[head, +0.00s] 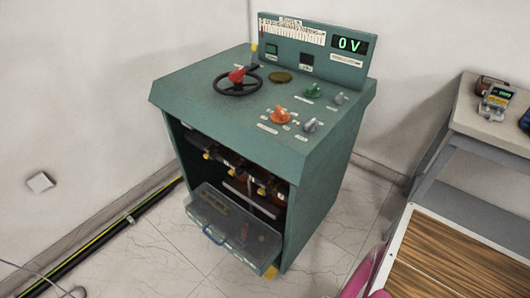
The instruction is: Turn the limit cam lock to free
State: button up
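A green cabinet (235,128) stands on the tiled floor with controls on its sloping top. My gripper is not in view.
An open clear-topped drawer (232,228) juts from the cabinet's open front. A grey bench (490,122) with instruments stands at the right, near a wood-grained surface (450,262). Cables (105,236) run along the left wall.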

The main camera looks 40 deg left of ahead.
aim_at(309, 128)
jog(key=u, duration=1.5)
